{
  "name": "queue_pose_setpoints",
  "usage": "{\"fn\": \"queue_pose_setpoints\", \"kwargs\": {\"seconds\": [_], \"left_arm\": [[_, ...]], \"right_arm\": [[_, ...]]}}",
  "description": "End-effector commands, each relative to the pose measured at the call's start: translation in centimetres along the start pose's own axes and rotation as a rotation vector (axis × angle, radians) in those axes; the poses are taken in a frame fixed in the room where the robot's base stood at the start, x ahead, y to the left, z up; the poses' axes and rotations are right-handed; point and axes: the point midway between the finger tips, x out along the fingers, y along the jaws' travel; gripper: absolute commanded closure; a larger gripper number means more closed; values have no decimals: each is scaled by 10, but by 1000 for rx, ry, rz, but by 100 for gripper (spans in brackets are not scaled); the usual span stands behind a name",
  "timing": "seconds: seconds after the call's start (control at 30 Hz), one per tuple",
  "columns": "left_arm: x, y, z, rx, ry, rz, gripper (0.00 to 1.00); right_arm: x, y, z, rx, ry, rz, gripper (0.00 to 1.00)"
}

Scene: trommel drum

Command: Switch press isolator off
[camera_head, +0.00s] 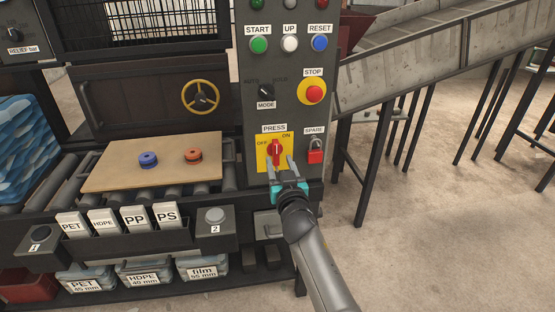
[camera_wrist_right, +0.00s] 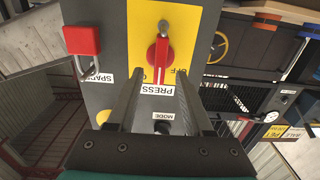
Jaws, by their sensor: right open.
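The press isolator is a red rotary handle (camera_head: 276,151) on a yellow plate (camera_head: 262,163), under a PRESS label, with OFF marked at left and ON at upper right. The handle looks roughly upright; I cannot tell its exact setting. It also shows in the right wrist view (camera_wrist_right: 160,58), where the panel appears upside down. My right gripper (camera_head: 280,166) is open, its fingertips around the lower part of the plate. In the wrist view its fingers (camera_wrist_right: 158,80) stand left and right of the handle's line, with gaps on both sides; contact is not visible. My left gripper is not in view.
A red padlock (camera_head: 315,156) hangs under SPARE, just right of the isolator. A MODE knob (camera_head: 265,92) and a red STOP button (camera_head: 314,93) sit above. A board (camera_head: 120,165) with blue and orange pucks lies left on rollers. Floor at right is clear.

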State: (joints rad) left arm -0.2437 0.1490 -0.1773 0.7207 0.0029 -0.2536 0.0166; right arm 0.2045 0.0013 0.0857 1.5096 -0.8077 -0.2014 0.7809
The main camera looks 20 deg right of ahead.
Motion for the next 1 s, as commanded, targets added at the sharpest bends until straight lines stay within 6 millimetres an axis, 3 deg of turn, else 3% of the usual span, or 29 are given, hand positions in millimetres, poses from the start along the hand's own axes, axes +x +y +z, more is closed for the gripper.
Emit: {"fn": "queue_pose_setpoints", "kwargs": {"seconds": [0.3, 0.73, 1.0], "left_arm": [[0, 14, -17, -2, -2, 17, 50], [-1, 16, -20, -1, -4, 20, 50], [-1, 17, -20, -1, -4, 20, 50]], "right_arm": [[31, 0, 0, 0, 1, -1, 49], [36, 0, 0, 0, 0, 0, 49], [36, 0, 0, 0, 0, 0, 79]]}}
